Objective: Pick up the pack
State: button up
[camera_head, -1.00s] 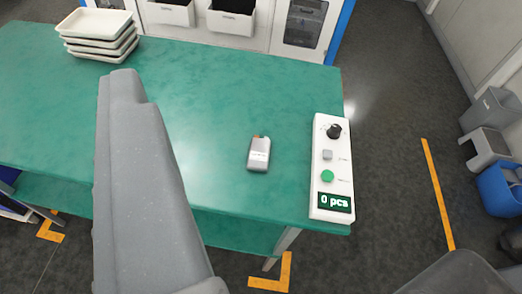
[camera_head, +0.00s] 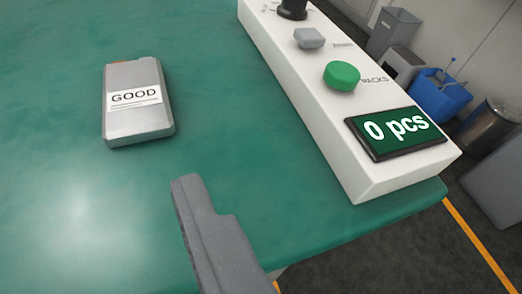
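The pack (camera_head: 137,122) is a small grey flat box with a white label reading "GOOD" and an orange-brown strip at its top edge. It lies on the green table (camera_head: 60,190), left of the white control box. One grey finger of my gripper (camera_head: 190,187) rises from the bottom of the view. Its tip appears below and right of the pack, apart from it in the picture. The other finger is not clearly visible, so the opening cannot be judged. Nothing is seen held.
A white control box (camera_head: 385,178) with a black knob, grey button, green button and "0 pcs" display stands at the table's right edge. Beyond are a blue bin (camera_head: 440,97), a grey bin (camera_head: 393,30) and a dark cylindrical bin (camera_head: 488,122). The table around the pack is clear.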

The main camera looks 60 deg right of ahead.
notch_tip(320, 180, down, 2)
jog(key=s+d, duration=0.1)
jog(key=d, duration=0.1)
send_near(136, 123)
jog(key=w, duration=0.1)
jog(key=w+d+f, duration=0.1)
jog(key=w, duration=0.1)
jog(key=shift+d+f+g+h, duration=0.1)
jog(key=shift+f+g+h, duration=0.1)
jog(key=shift+g+h, duration=0.15)
jog(key=shift+b+x, duration=0.45)
jog(key=shift+x, duration=2.45)
jog(key=shift+r, duration=0.1)
jog(key=c, duration=1.1)
